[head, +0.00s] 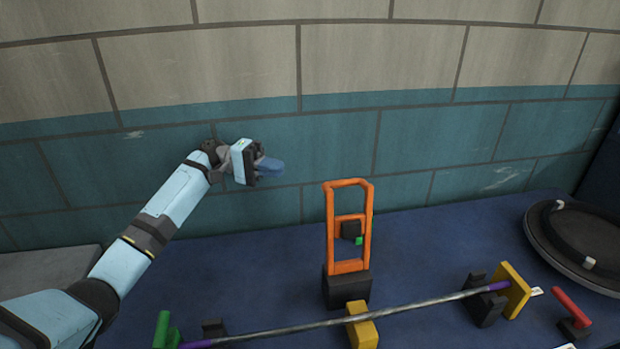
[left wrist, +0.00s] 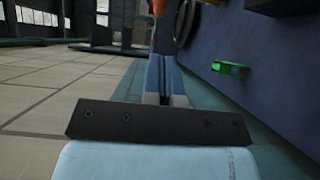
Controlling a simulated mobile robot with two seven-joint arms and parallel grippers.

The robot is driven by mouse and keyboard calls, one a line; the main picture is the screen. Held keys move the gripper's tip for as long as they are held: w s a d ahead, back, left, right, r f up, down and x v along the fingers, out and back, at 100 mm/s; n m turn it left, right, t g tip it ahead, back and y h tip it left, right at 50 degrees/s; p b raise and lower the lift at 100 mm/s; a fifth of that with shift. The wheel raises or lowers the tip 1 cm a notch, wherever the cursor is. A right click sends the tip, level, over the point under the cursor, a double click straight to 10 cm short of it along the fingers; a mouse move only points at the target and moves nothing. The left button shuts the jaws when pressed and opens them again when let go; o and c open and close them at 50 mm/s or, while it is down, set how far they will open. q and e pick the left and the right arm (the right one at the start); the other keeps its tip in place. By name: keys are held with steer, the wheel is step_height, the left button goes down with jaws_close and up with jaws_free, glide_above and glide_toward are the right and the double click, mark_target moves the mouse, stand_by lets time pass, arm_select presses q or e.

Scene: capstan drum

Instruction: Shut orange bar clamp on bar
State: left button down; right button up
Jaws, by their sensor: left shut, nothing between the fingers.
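The orange bar clamp (head: 349,225) is a tall rectangular frame, raised upright on a black base (head: 346,288) behind the bar. The bar (head: 390,307) is a grey metal rod with purple ends, lying across the table in front of the clamp's base. It passes by a yellow block (head: 362,325) near its middle. My left gripper (head: 272,167) is shut and empty, up and to the left of the clamp, apart from it. Its blue fingers (left wrist: 164,78) are together in the left wrist view. My right gripper is not in view.
A black support and yellow plate (head: 514,290) stand at the bar's right end, a green piece (head: 162,330) at its left end. A red-handled piece (head: 571,307) and a round dark disc (head: 580,245) lie farther right. The blue table is clear left of the clamp.

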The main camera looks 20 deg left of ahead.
mark_target(331, 182)
arm_select(q)
steer(key=d, duration=0.8)
steer(key=shift+s+d+p, duration=0.1)
steer(key=shift+d+p, duration=0.1)
steer(key=shift+p, duration=0.1)
steer(key=shift+d, duration=0.75)
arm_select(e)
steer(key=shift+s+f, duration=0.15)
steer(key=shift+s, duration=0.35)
